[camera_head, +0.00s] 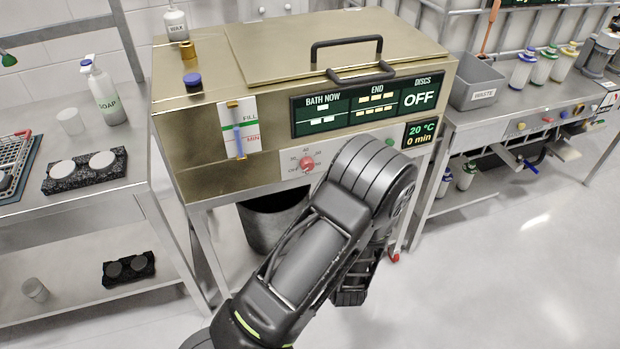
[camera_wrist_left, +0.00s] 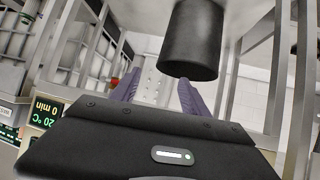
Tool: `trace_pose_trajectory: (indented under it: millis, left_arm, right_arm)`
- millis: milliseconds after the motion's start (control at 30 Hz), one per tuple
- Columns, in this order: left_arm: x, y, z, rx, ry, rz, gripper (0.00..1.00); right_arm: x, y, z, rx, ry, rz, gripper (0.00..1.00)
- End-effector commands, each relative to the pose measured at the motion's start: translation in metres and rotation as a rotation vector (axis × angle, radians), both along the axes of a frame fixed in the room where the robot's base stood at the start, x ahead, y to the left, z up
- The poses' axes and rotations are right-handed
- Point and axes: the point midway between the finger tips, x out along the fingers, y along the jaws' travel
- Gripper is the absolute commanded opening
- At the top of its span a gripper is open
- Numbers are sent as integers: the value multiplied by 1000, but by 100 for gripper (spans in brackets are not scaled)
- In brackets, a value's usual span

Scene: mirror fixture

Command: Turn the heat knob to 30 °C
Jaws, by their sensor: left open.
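The heat knob (camera_head: 307,163) is a small red knob on a white dial plate on the front of the brass-coloured bath (camera_head: 195,140). Its pointer is too small to read for certain. The small display (camera_head: 420,132) to its right reads 20 °C and 0 min, and also shows in the left wrist view (camera_wrist_left: 42,115). My left arm crosses in front of the bath, right of and below the knob. In the left wrist view my left gripper (camera_wrist_left: 160,86) has its purple fingers apart with nothing between them. My right gripper is out of view.
A dark bucket (camera_head: 268,222) stands under the bath, also seen beyond the fingers in the left wrist view (camera_wrist_left: 192,40). The larger panel (camera_head: 350,108) shows DISCS OFF. A level gauge (camera_head: 238,128) is left of the knob. Side tables flank the bath.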

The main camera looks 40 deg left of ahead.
Motion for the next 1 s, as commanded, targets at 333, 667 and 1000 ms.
trace_pose_trajectory:
  millis: [333, 667, 1000]
  left_arm:
    - [35, 57, 148, 330, -522, 274, 54]
    - [35, 59, 148, 329, -518, 274, 54]
    - [58, 92, 147, 330, -517, 275, 54]
  right_arm:
    - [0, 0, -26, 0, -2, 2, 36]
    - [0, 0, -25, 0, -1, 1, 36]
    - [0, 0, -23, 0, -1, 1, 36]
